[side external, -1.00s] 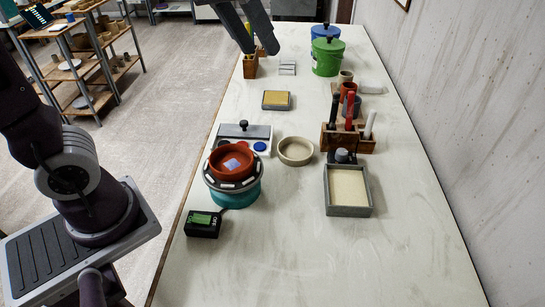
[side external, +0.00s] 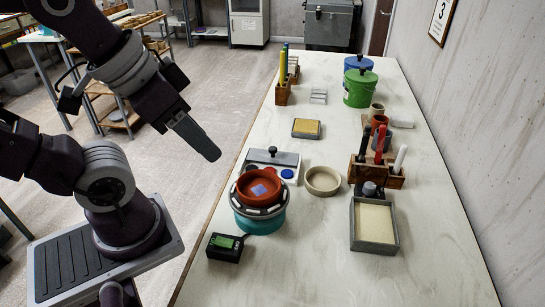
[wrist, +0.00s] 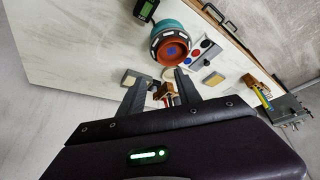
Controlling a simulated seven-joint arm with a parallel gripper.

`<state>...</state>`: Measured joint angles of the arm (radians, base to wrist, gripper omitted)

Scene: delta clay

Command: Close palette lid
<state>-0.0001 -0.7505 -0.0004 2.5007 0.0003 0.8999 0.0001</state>
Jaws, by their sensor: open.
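The palette (side external: 288,174) lies on the table behind the pottery wheel, with a red and a blue paint well showing at its right. Its grey lid (side external: 262,158) is raised at the back and has a dark knob (side external: 272,150) on it. The palette also shows in the wrist view (wrist: 208,46), with its coloured wells uncovered. My gripper (side external: 212,153) is open and empty, in the air left of the table's edge and apart from the lid. In the wrist view its two fingers (wrist: 159,90) are spread with a wide gap.
The wheel with a red bowl (side external: 261,187) stands just in front of the palette. A beige bowl (side external: 323,181) is to its right. A yellow sponge tray (side external: 306,128) lies behind. A tool holder (side external: 377,174) and sand tray (side external: 375,223) stand further right. The table's front right is clear.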

